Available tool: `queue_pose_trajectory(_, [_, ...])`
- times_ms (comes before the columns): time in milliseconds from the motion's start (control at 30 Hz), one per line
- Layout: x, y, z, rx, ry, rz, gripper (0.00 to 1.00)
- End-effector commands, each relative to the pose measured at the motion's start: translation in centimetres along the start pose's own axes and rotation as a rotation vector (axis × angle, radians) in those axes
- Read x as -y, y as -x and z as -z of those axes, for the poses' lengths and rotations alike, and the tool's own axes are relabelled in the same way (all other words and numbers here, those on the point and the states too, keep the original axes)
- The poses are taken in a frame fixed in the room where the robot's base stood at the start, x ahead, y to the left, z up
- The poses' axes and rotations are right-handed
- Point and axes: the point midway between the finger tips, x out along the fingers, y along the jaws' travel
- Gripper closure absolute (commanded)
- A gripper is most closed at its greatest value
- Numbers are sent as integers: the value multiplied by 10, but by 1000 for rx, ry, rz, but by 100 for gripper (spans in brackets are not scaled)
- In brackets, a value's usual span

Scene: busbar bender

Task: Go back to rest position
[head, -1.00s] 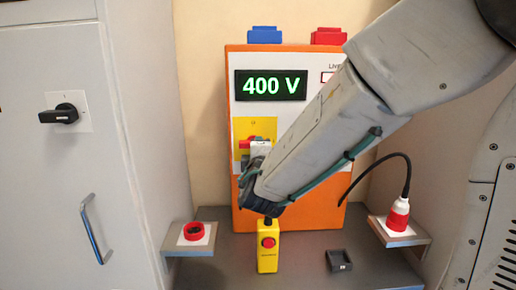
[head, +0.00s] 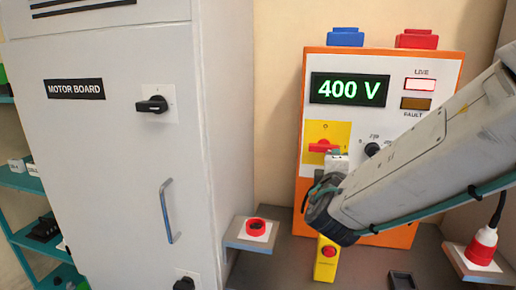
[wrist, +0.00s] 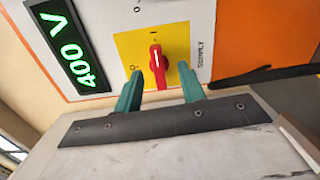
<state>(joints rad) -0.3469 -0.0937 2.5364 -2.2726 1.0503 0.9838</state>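My gripper (head: 330,170) is in front of the orange supply box (head: 432,195), just below its red rotary switch (head: 323,146) on a yellow plate. In the wrist view, its two green fingers (wrist: 160,92) stand apart, with nothing held between them. The red switch handle (wrist: 157,68) shows beyond the fingertips, between them in the picture; I see no contact. The box display reads 400 V (head: 349,89). A lamp marked LIVE (head: 420,85) is lit, and the FAULT lamp (head: 416,104) is a dull amber.
A grey cabinet labelled MOTOR BOARD (head: 75,89) stands at left, with a black rotary handle (head: 152,105). A yellow pendant (head: 326,262) is below my gripper. A red socket (head: 255,226) and a red plug with cable (head: 482,246) sit on side ledges. Teal shelves (head: 22,180) are far left.

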Motion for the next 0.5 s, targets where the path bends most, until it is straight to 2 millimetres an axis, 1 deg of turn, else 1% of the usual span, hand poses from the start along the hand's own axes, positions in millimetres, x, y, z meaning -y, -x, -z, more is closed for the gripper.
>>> queue_pose_trajectory(67, [11,2,-19,92,23,53,60])
queue_pose_trajectory(133, [18,7,-44,200,30,115,60])
queue_pose_trajectory(167, [21,11,-56,250,28,146,60])
queue_pose_trajectory(200, [26,17,-72,319,23,193,60])
queue_pose_trajectory(267, [34,30,-97,420,2,271,60])
queue_pose_trajectory(300, [39,40,-112,485,-15,327,60])
queue_pose_trajectory(367, [48,58,-133,577,-51,419,60])
queue_pose_trajectory(400, [54,71,-145,631,-79,485,60])
queue_pose_trajectory(467, [63,92,-159,705,-131,586,60])
queue_pose_trajectory(500, [69,107,-166,746,-170,657,60])
